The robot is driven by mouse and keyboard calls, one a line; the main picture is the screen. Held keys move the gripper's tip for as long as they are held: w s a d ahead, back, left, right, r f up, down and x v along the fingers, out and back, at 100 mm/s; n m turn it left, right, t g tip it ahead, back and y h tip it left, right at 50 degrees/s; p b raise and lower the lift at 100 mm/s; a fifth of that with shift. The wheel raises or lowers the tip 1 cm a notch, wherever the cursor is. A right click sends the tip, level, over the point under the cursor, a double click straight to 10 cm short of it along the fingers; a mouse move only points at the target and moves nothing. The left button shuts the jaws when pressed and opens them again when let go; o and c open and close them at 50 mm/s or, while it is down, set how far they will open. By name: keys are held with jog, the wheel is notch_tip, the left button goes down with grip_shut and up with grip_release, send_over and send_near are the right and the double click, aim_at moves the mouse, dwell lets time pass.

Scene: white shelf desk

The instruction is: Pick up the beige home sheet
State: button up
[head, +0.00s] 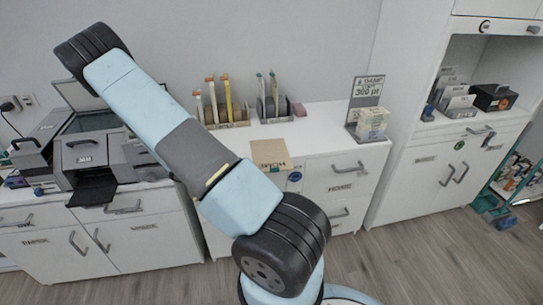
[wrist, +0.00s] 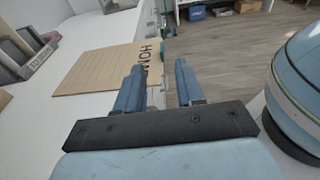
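The beige home sheet (head: 268,153) lies flat on the white desk top near its front edge, with dark lettering along its front side. In the wrist view the sheet (wrist: 98,69) lies ahead and left, its lettered edge facing right. My gripper (wrist: 159,68) is open and empty, with two blue fingers spread apart. The left finger overlaps the sheet's lettered edge in the picture and hides part of the lettering. The right finger is beyond the desk edge, over the floor in the picture. I cannot tell whether a finger touches the sheet. The gripper is hidden in the head view.
Behind the sheet stand two file holders (head: 223,122) (head: 275,117). A sign stand (head: 366,108) with a paper stack is to the right. A printer (head: 86,158) is at left. Drawers with handles are below the desk top. The desk top right of the sheet is clear.

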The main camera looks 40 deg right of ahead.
aim_at(270, 169)
jog(key=shift+f+x, duration=0.2)
jog(key=shift+x, duration=1.5)
jog(key=shift+f+x, duration=0.25)
jog(key=shift+x, duration=1.4)
jog(key=shift+f+x, duration=0.2)
jog(key=shift+x, duration=1.5)
jog(key=shift+s+d, duration=0.2)
jog(key=shift+s, duration=0.05)
jog(key=shift+c, duration=0.3)
grip_shut()
